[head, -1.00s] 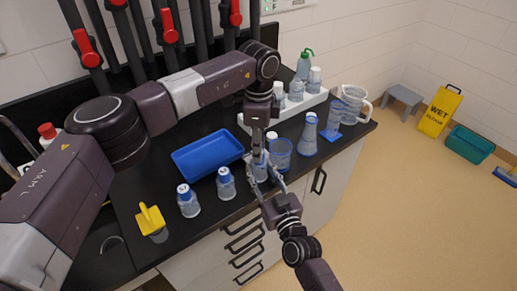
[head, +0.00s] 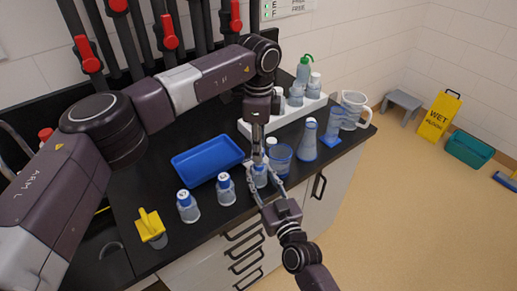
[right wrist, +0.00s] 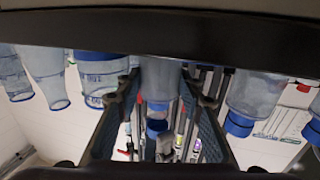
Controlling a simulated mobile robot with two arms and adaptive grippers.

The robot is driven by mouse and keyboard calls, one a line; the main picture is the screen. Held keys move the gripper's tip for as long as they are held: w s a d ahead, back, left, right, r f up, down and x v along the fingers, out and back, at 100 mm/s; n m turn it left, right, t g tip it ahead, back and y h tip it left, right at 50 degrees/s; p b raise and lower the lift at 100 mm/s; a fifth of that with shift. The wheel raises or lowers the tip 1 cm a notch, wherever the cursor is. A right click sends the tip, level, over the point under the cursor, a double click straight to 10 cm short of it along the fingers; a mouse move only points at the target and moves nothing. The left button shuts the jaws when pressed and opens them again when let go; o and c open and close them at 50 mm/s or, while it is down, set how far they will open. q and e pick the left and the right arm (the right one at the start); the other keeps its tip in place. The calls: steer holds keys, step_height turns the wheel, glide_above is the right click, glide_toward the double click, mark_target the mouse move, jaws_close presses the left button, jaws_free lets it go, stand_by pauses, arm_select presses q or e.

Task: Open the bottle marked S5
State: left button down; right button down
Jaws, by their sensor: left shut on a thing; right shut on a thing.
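A clear bottle (head: 260,178) stands near the front edge of the black bench, its marking unreadable. My right gripper (head: 266,185) is shut around its body from the front. My left gripper (head: 258,157) points down from above and is shut at the bottle's top, on what seems to be its blue cap. In the right wrist view, which is upside down, the bottle (right wrist: 160,78) is between my right fingers, with a blue cap (right wrist: 157,127) below it. I cannot tell whether the cap is apart from the neck.
A blue tray (head: 190,178) lies behind. A beaker (head: 281,160), flask (head: 308,143) and jug (head: 354,110) crowd the right. A white rack (head: 290,117) stands behind.

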arm_select(q)
steer(key=shift+r, duration=1.55)
arm_select(e)
steer(key=c, duration=1.2)
jaws_free()
steer(key=shift+c, duration=0.2)
